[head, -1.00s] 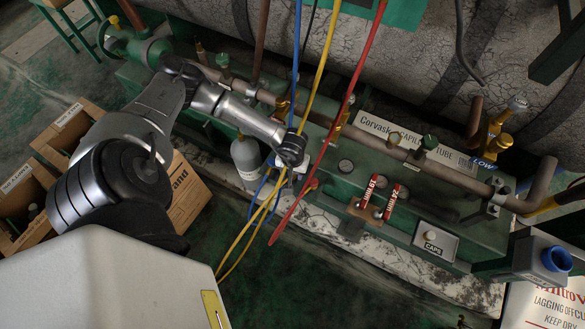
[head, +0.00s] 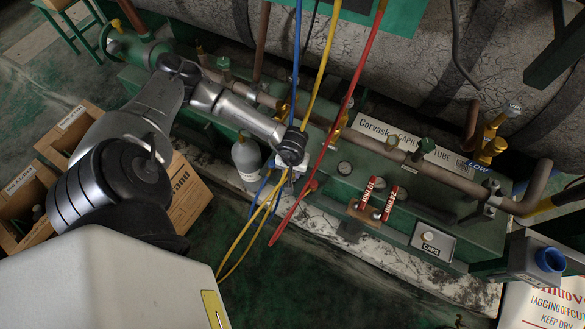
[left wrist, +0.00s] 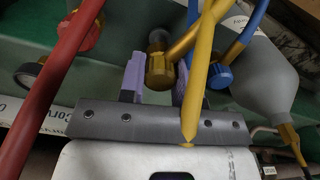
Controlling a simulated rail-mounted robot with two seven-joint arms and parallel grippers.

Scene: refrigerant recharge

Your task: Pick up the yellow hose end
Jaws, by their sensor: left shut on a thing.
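My left gripper (left wrist: 157,88) has its two purple fingers shut around the yellow hose end, a brass-coloured fitting (left wrist: 158,66), in the left wrist view. The yellow hose (left wrist: 202,65) crosses in front of the right finger and hides part of it. In the head view the yellow hose (head: 321,70) hangs from the top, passes my left wrist and loops below it. My left gripper's fingers are mostly hidden there. The blue hose end (left wrist: 220,75) is just right of the fitting, and the red hose end (left wrist: 84,34) is further left. My right gripper is not in view.
A grey bottle (head: 247,157) stands close left of my left gripper; it also shows in the left wrist view (left wrist: 262,72). The red hose (head: 345,110) hangs to the right. Cardboard boxes (head: 185,195) are at left.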

